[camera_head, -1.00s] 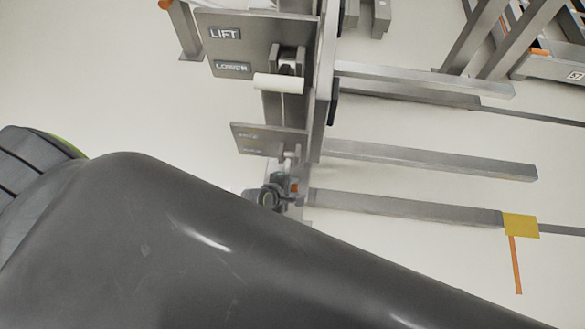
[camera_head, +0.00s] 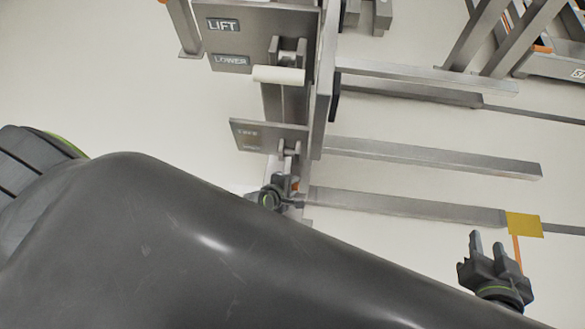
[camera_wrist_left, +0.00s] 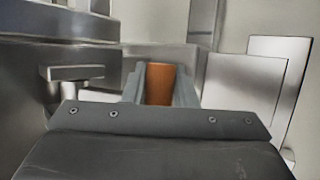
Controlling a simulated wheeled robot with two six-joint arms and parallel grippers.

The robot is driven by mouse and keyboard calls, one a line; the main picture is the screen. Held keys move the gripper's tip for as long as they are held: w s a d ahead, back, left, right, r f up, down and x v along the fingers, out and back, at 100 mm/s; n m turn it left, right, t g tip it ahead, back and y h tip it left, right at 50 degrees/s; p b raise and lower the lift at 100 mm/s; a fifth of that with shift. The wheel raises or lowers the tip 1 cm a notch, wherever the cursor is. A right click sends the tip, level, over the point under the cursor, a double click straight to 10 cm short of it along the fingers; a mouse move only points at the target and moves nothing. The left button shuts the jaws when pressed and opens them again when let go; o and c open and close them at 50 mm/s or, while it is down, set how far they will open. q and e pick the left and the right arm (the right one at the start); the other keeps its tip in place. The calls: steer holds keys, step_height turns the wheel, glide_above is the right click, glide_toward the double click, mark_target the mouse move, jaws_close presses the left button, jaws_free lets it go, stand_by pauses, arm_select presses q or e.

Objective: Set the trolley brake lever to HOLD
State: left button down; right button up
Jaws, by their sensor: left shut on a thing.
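The trolley's grey mast (camera_head: 322,90) runs down the middle of the head view, with a lower plate (camera_head: 258,136) bearing two small labels too blurred to read surely. Just below that plate is the orange brake lever (camera_head: 295,184), mostly hidden by my left gripper (camera_head: 287,186). In the left wrist view the orange lever (camera_wrist_left: 159,85) sits between the two fingers of my left gripper (camera_wrist_left: 160,88), which is shut on it. My right gripper (camera_head: 488,243) is at the lower right, empty, its fingers apart.
An upper plate (camera_head: 240,45) is labelled LIFT and LOWER, with a white roller handle (camera_head: 279,75) beside it. Long grey fork bars (camera_head: 430,158) extend right. My dark arm covers the lower foreground.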

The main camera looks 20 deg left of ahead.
arm_select(q)
steer(key=shift+s+f, duration=0.1)
steer(key=shift+f, duration=0.1)
steer(key=c, duration=1.4)
jaws_free()
steer(key=shift+o, duration=1.2)
steer(key=shift+r, duration=0.1)
arm_select(e)
steer(key=shift+w, duration=0.1)
arm_select(q)
steer(key=p+v, duration=0.6)
steer(key=v, duration=1.1)
steer(key=shift+p, duration=0.35)
arm_select(e)
steer(key=s+a+f+g, duration=0.1)
steer(key=s+f+g, duration=0.8)
steer(key=s+f, duration=0.3)
steer(key=shift+s+f+g+y, duration=0.15)
steer(key=shift+f+g+y, duration=0.05)
steer(key=shift+g+y, duration=0.2)
arm_select(q)
steer(key=shift+s+r, duration=0.1)
